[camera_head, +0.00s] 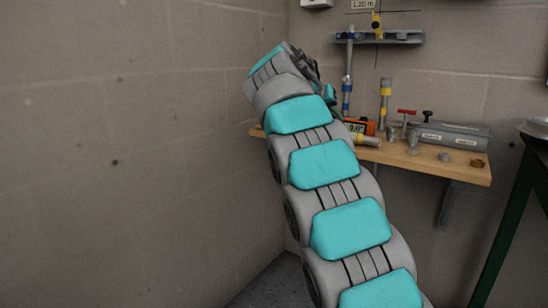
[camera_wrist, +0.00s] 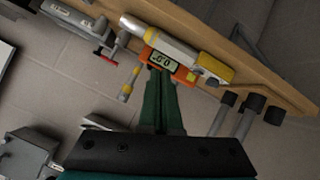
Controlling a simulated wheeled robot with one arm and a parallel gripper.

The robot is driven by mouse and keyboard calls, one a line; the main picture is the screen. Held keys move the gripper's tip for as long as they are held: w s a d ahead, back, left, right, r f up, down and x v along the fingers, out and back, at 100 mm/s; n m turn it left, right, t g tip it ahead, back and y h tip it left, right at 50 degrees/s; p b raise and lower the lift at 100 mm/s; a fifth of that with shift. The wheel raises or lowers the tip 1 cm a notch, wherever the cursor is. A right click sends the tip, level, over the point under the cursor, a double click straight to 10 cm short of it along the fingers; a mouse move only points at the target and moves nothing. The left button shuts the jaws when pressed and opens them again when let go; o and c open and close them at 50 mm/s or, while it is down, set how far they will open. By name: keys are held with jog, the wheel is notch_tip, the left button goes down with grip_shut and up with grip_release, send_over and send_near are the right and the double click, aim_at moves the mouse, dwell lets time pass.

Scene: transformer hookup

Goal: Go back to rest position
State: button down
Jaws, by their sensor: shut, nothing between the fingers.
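My gripper (camera_wrist: 160,78) shows in the wrist view as two green fingers lying together, shut and empty. Its tips are in front of the orange meter (camera_wrist: 168,64), which has a lit display; I cannot tell whether they touch. In the head view my arm stretches up to the left end of the wooden shelf (camera_head: 470,172), and my gripper is mostly hidden behind its last links. The meter (camera_head: 368,127) is partly covered by my arm there. A grey and yellow cylinder (camera_head: 367,140) lies beside it, also seen in the wrist view (camera_wrist: 216,68).
On the shelf stand an upright yellow-banded rod (camera_head: 384,100), a red-handled valve (camera_head: 406,120), small fittings and a grey box (camera_head: 455,136). A wall rack (camera_head: 400,38) hangs above. The left wall (camera_head: 120,150) is bare. A green stand leg (camera_head: 510,225) is at right.

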jog(key=s+d+f+n+g+y+p, duration=0.1)
jog(key=s+d+f+g+y, duration=0.15)
jog(key=s+f, duration=0.65)
jog(key=s+d+f+n+g+y+p, duration=0.1)
jog(key=s+d+f+g, duration=0.3)
jog(key=s, duration=0.9)
jog(key=s+a+f+g+y, duration=0.1)
jog(key=s+a+f, duration=0.1)
jog(key=s+f, duration=0.4)
jog(key=s+a+f+n+g+y+p, duration=0.1)
jog(key=s+f, duration=0.5)
jog(key=s, duration=1)
jog(key=s+a+f+g+y+p, duration=0.1)
jog(key=s+a+f, duration=0.3)
jog(key=s, duration=0.6)
notch_tip(320, 180, down, 2)
jog(key=shift+s+a+f+g+y, duration=0.1)
jog(key=shift+s+a+g+y, duration=0.35)
jog(key=shift+y, duration=0.3)
